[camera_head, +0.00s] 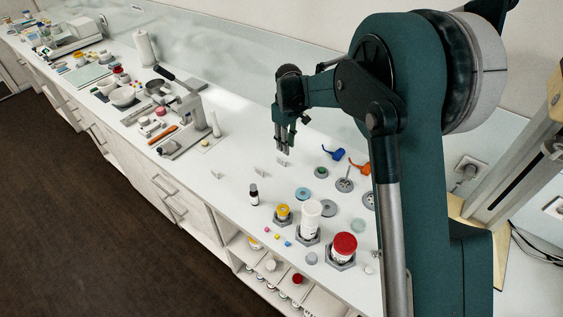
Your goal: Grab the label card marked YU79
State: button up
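Several small pale label cards stand on the white counter near the middle: one label card (216,174) at the left, another label card (256,171) to its right, and a third label card (282,161) further right. The lettering is too small to read, so I cannot tell which is marked YU79. My gripper (284,150) points down above the counter, close over the rightmost card in the picture. Its dark fingers look near each other, but their opening is unclear. I see nothing clearly held.
A dark bottle (254,194), a yellow-lidded jar (283,212), a white jar (311,213) and a red-lidded jar (344,246) stand in front. Blue (334,154) and orange (360,167) scoops lie to the right. A grey press (189,115) stands at the left.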

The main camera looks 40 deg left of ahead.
aim_at(281, 159)
jog(key=shift+s+a+f, duration=0.25)
jog(key=shift+a+f, duration=0.15)
jog(key=shift+a, duration=0.05)
jog(key=shift+s+a+f, duration=0.2)
jog(key=shift+a+f, duration=0.2)
jog(key=shift+a, duration=0.05)
jog(key=shift+f, duration=0.15)
jog(key=shift+f, duration=1.15)
jog(key=shift+f, duration=0.15)
jog(key=shift+a+f+p, duration=0.1)
jog(key=shift+f+p, duration=0.3)
jog(key=shift+f, duration=2.05)
jog(key=shift+c, duration=0.6)
grip_shut()
